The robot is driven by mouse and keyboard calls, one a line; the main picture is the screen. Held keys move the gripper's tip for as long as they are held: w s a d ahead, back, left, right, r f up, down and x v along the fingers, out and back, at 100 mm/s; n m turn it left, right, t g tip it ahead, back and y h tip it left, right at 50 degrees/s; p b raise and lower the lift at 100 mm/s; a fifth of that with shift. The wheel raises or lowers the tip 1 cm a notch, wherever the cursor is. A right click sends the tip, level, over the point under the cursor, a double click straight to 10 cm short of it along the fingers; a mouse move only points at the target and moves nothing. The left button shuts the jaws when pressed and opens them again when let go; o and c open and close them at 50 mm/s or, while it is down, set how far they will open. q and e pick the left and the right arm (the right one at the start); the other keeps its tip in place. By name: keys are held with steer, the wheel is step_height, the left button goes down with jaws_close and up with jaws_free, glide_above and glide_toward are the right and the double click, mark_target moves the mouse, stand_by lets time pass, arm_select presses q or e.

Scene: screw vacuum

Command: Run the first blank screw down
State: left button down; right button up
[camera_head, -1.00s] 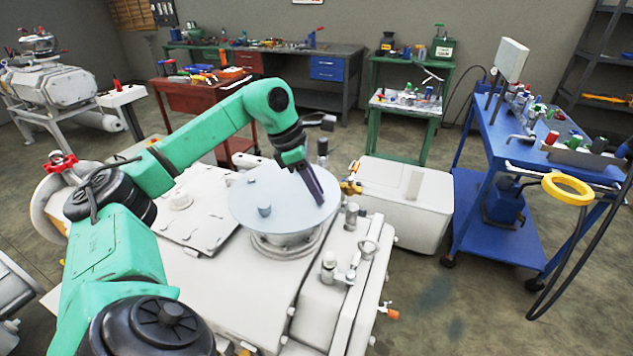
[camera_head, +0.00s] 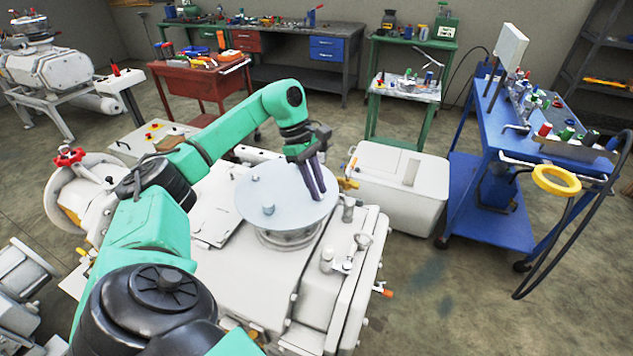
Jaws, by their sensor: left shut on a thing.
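A round pale blank plate (camera_head: 290,207) lies flat on the flanged neck of the white vacuum chamber (camera_head: 250,270). A small grey knob (camera_head: 268,210) stands on the plate left of its middle. My left gripper (camera_head: 316,196) points down at the plate's right part, with two dark fingers close together. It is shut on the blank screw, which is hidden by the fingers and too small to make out. How deep the screw sits cannot be told. My right gripper is not in view.
Metal valve fittings (camera_head: 348,250) stand on the chamber just right of the plate. A white box (camera_head: 398,185) is behind it. A blue cart (camera_head: 495,205) with tools and a yellow ring (camera_head: 563,181) stands at the right. Floor between cart and chamber is clear.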

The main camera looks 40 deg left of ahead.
arm_select(q)
steer(key=shift+r, duration=0.1)
stand_by(0.3)
steer(key=c, duration=0.7)
jaws_free()
steer(key=shift+c, duration=0.2)
steer(key=v, duration=0.8)
step_height(320, 180, up, 6)
steer(key=p, duration=0.4)
glide_above(307, 191)
steer(key=a, duration=0.3)
steer(key=shift+s+d+b, duration=0.15)
steer(key=shift+s+b, duration=0.05)
steer(key=shift+b, duration=0.2)
steer(key=shift+w, duration=0.1)
